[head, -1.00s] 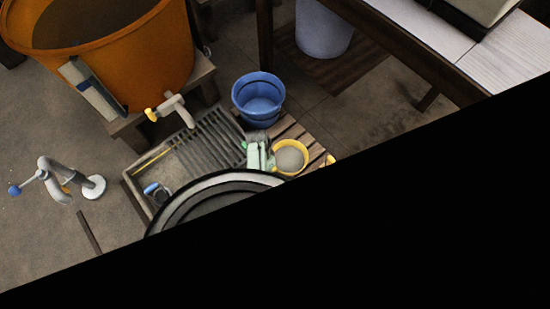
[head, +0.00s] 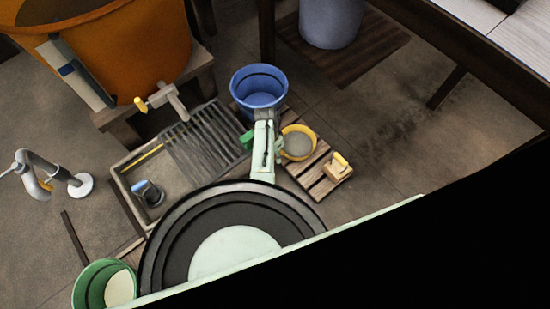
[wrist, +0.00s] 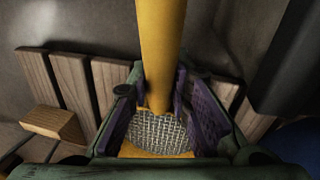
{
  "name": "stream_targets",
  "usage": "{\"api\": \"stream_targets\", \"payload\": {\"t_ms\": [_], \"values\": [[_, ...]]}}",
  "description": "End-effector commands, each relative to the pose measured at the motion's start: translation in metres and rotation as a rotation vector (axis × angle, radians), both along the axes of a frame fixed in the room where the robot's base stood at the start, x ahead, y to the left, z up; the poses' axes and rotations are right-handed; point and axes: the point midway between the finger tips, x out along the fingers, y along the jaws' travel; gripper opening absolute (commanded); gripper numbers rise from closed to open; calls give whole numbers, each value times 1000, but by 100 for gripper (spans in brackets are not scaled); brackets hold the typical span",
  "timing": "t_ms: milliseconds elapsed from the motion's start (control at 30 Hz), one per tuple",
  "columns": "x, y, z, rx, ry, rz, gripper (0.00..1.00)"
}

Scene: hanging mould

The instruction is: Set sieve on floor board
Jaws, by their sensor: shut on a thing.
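The yellow sieve (head: 298,143) has a grey mesh. In the head view it is at or above the left part of the pale slatted floor board (head: 318,185); I cannot tell whether it touches. My gripper (head: 277,147) is at the sieve's left edge. In the wrist view my gripper (wrist: 165,112) is shut on a yellow part of the sieve (wrist: 160,50), with purple pads on both sides and mesh below. The board's slats (wrist: 68,80) show beyond. The sieve's underside is hidden.
A blue bucket (head: 259,88) stands behind the sieve. A wooden block-like brush (head: 339,166) lies on the board's right end; a slatted drain tray (head: 205,140) is at left. A darker board (head: 380,45) carries a pale bin (head: 330,22). Floor to the right is clear.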

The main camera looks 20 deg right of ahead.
Motion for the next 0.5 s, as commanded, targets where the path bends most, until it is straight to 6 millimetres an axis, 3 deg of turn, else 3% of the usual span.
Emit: {"api": "stream_targets", "payload": {"t_ms": [267, 300, 500], "values": [[1, 0, -1, 0, -1, 0, 0], [0, 0, -2, 0, -1, 0, 19], [0, 0, -1, 0, -1, 0, 32]]}}
